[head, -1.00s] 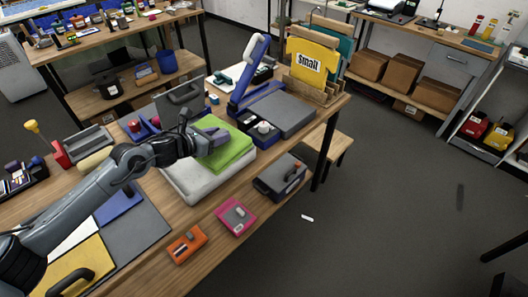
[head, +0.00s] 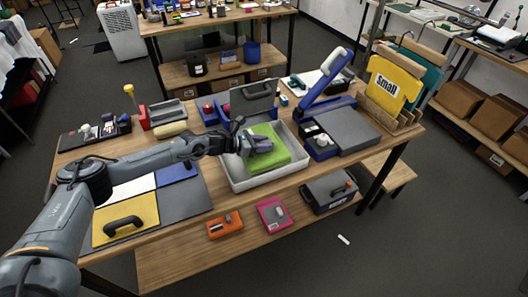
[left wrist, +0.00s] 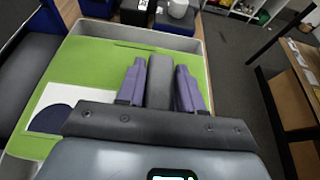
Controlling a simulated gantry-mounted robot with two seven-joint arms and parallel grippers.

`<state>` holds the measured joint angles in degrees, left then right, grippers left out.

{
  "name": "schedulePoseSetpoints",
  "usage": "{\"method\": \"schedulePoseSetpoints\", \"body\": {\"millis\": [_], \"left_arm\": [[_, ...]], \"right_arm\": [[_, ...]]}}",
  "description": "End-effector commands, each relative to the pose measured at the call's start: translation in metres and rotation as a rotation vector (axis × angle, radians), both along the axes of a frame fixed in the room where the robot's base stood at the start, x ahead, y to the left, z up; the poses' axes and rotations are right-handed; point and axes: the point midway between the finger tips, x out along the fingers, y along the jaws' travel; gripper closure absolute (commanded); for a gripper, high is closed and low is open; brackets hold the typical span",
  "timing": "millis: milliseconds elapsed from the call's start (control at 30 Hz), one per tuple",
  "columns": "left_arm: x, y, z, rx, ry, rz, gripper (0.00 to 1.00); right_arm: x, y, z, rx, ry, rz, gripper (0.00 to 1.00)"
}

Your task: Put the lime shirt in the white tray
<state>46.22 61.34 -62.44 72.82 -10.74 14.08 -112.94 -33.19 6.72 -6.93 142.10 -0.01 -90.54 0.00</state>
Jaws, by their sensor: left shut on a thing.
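The lime shirt (head: 270,152) is a folded bright green bundle inside the rim of the white tray (head: 262,182). In the left wrist view the shirt (left wrist: 95,68) spreads across the tray, with a white patch and a dark round print on it. The tray's wall (left wrist: 188,44) shows behind and beside it. My left gripper (head: 262,145) is over the shirt and shut on it. Whether the shirt rests fully on the tray floor I cannot tell. My right gripper is not in view.
A blue press (head: 328,85) with a grey platen stands right of the tray. Orange (head: 225,224) and pink (head: 273,214) boxes sit on the lower shelf in front.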

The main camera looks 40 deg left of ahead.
Motion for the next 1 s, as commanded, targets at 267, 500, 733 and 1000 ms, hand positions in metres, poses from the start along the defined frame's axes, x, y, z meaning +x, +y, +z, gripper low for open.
{"method": "schedulePoseSetpoints", "body": {"millis": [267,500,733,1000], "left_arm": [[0.001,0.000,-0.017,0.000,-0.002,0.000,1.00],[0.001,0.000,-0.042,-0.001,-0.002,0.001,1.00],[0.001,0.000,-0.042,-0.001,-0.003,0.000,1.00],[0.000,0.000,-0.045,0.000,-0.001,0.000,0.47]], "right_arm": [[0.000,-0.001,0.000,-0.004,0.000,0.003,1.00],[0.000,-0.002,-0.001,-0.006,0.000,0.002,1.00],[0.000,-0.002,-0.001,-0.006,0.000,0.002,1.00],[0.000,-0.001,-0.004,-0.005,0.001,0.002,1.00]]}}
